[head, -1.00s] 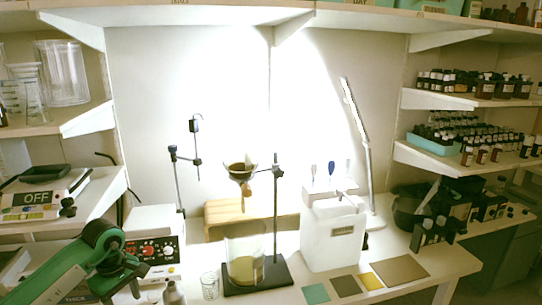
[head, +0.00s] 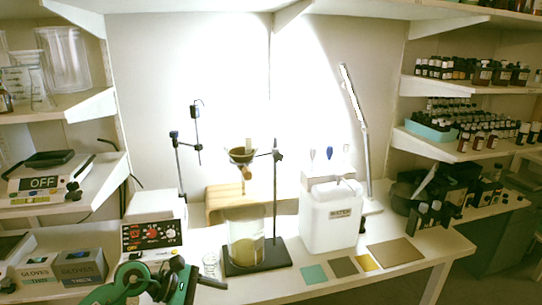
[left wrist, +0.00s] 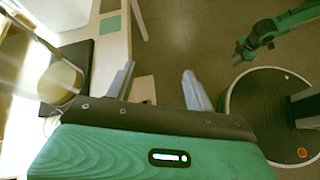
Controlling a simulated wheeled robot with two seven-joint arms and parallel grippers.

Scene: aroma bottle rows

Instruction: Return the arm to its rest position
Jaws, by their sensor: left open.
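My left arm shows green and black at the bottom left of the head view, and its gripper (head: 208,282) is low at the front edge of the bench. In the left wrist view the left gripper (left wrist: 160,86) has its two grey fingers spread apart, with nothing between them. Beyond the fingers are the floor and a bench edge.
A glass beaker (head: 245,242) on a black stand base, a white water container (head: 331,216) and coloured squares (head: 344,266) stand on the bench. Glove boxes (head: 80,268) sit at the left. A small glass (head: 210,264) is close to my left gripper. Floor is open beyond the bench.

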